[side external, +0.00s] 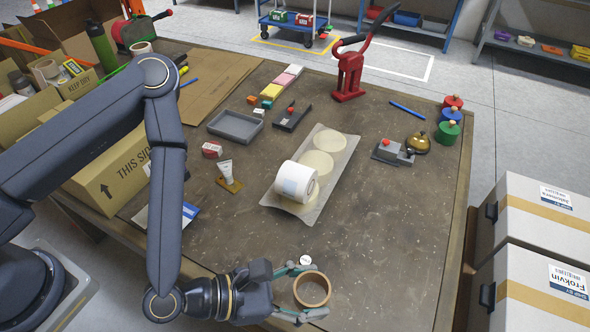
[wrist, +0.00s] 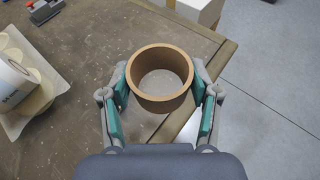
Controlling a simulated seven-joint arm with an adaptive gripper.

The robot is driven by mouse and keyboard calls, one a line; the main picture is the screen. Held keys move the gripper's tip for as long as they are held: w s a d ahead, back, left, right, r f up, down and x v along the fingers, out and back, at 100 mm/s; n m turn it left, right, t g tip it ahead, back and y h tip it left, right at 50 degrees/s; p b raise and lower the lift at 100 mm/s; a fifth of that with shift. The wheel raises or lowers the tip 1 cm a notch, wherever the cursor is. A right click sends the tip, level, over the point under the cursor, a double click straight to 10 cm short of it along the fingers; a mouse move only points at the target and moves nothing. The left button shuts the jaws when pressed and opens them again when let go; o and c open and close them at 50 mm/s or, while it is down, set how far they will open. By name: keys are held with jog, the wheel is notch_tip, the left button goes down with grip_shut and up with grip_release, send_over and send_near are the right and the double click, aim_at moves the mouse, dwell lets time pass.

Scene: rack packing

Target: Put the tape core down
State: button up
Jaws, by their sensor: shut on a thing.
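The tape core (side external: 312,289) is a short brown cardboard ring with its open end facing up. My gripper (side external: 306,290) is shut on it at the front edge of the table. In the wrist view, the tape core (wrist: 160,99) sits between the two teal-padded fingers (wrist: 160,90), one on each side. It appears over the table near its edge; I cannot tell whether it touches the surface. The brown table (side external: 390,230) lies under and beyond it.
A white roll (side external: 297,182) lies on a tray with round pads (side external: 323,163) mid-table. White boxes (side external: 540,290) stand off the right edge. The table's front right is clear.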

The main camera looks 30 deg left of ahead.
jog(key=shift+s+d+r+m+g+h, duration=0.25)
jog(key=shift+s+d+m+g, duration=0.2)
jog(key=shift+s, duration=0.3)
jog(key=shift+s+d+m+g+h, duration=0.2)
jog(key=shift+m+g+h, duration=0.05)
jog(key=shift+m+g, duration=0.1)
jog(key=shift+w+a+f+m+g, duration=0.1)
jog(key=shift+w+a+m+g, duration=0.1)
jog(key=shift+a+m+g, duration=0.15)
send_over(248, 248)
jog(key=shift+n+t, duration=0.45)
notch_tip(248, 248, down, 9)
jog(key=shift+w+f, duration=0.1)
jog(key=shift+f, duration=1.95)
jog(key=shift+f, duration=0.1)
